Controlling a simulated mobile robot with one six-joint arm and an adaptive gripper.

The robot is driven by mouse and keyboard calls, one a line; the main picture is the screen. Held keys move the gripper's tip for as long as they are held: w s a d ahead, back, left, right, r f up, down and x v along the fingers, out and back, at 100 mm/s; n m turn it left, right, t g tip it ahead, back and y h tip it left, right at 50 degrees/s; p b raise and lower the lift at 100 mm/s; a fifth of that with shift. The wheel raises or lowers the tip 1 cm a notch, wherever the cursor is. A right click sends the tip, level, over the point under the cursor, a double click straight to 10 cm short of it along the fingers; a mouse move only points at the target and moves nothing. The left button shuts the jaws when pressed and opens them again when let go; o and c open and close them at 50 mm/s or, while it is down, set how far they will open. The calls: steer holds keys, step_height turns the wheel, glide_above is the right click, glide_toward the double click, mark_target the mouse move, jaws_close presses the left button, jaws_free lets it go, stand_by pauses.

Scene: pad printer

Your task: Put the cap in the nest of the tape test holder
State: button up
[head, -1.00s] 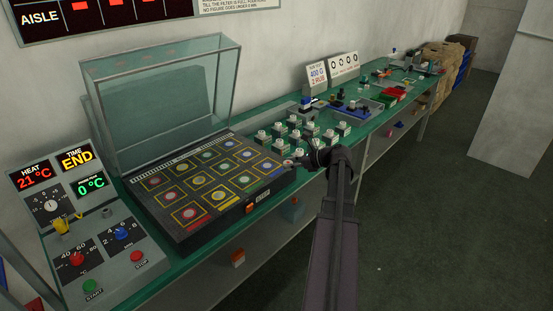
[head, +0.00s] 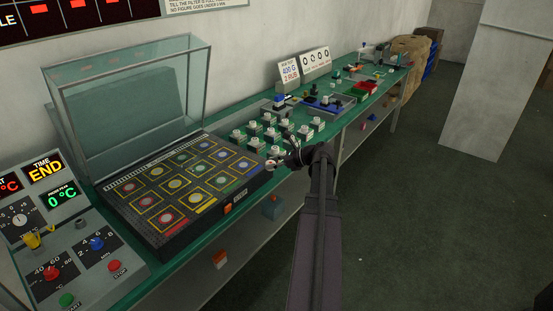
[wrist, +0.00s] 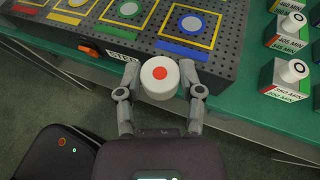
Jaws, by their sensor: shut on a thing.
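My gripper (wrist: 161,82) is shut on a white round cap (wrist: 160,88) with a red dot on its top, seen in the wrist view. The gripper holds the cap in front of the front edge of the black perforated plate. In the head view my gripper (head: 279,162) is small and dark, near the right front corner of that plate. I cannot make out for certain which of the things on the bench is the tape test holder, nor its nest.
The black plate (head: 205,208) carries coloured squares with discs, under a raised clear lid (head: 130,95). Several white-topped blocks (head: 270,133) stand to its right. A control panel (head: 75,250) is at left. Blue (head: 322,103) and red (head: 368,89) items lie farther along the green bench.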

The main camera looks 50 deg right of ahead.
steer(key=shift+r, duration=0.15)
step_height(320, 180, up, 7)
steer(key=p, duration=0.7)
steer(key=shift+r, duration=0.1)
